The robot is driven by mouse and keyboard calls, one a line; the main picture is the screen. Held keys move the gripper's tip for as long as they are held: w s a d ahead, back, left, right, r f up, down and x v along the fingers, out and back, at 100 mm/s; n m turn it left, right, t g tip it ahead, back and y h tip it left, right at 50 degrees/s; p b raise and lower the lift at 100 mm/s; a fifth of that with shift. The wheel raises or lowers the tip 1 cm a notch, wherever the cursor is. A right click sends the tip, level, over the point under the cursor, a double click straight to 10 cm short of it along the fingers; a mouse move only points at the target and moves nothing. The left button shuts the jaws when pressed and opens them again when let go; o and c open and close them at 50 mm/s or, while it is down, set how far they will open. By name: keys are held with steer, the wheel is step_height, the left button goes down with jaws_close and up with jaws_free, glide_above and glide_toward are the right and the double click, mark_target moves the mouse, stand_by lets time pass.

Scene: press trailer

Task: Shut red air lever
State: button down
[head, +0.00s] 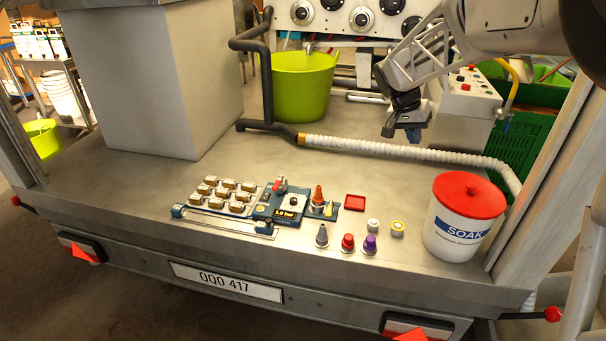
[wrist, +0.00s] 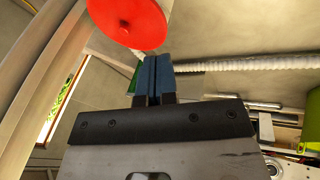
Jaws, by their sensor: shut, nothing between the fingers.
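A small red lever-like part (head: 280,185) sits at the top of a blue unit (head: 264,207) with a "1.0 bar" display, on the trailer deck. It is too small to tell its exact position. My gripper (head: 413,134) hangs above the deck, behind and right of the unit, clear of it. Its blue fingers show side by side, shut and empty, in the wrist view (wrist: 153,70). The red lever does not show in the wrist view.
A white SOAK tub (head: 458,237) with a red lid (head: 469,195) stands at right. A white ribbed hose (head: 400,151) crosses the deck. Small coloured nozzles (head: 348,242) and a red square tray (head: 355,202) lie right of the unit; a brown-block rack (head: 228,196) lies left.

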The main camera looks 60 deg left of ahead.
steer(key=s+a+f, duration=0.3)
steer(key=a, duration=0.4)
steer(key=s+a+f, duration=0.3)
steer(key=a, duration=0.5)
steer(key=n+t, duration=0.2)
glide_above(278, 182)
steer(key=s+d, duration=0.3)
step_height(278, 182, down, 12)
steer(key=s+a+f+t+y, duration=0.1)
steer(key=s+a+f, duration=0.4)
steer(key=s, duration=0.5)
steer(key=shift+a+f+n, duration=0.3)
steer(key=shift+a+n, duration=0.1)
steer(key=shift+a, duration=0.75)
steer(key=x, duration=0.7)
steer(key=w+x, duration=0.1)
steer(key=x, duration=0.2)
steer(key=shift+w+d, duration=0.2)
steer(key=shift+d, duration=0.25)
steer(key=shift+w+d, duration=0.75)
steer(key=shift+d, duration=0.1)
